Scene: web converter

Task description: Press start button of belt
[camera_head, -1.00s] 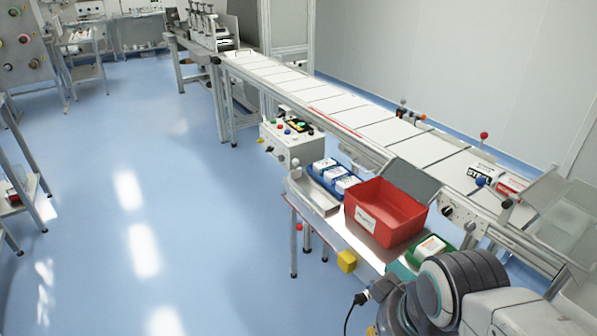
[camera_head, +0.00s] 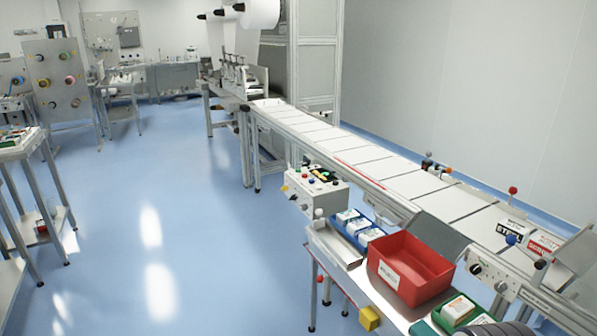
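The long white belt conveyor (camera_head: 395,177) runs from the back centre to the lower right. A white control box (camera_head: 322,200) is fixed to its near side at mid length, with coloured buttons and a dark panel on top. Another panel with dark knobs (camera_head: 488,273) sits on the conveyor's near side at the lower right. Which button starts the belt cannot be told at this size. My gripper is not in view. A dark rounded part of my own arm shows at the bottom right edge.
A low side table (camera_head: 337,275) holds blue trays of white packs (camera_head: 356,229), a red bin (camera_head: 410,268) and a green tray (camera_head: 433,327). A yellow block (camera_head: 370,318) is at its front edge. Blue floor (camera_head: 190,215) is clear left of the conveyor. Worktables line the left.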

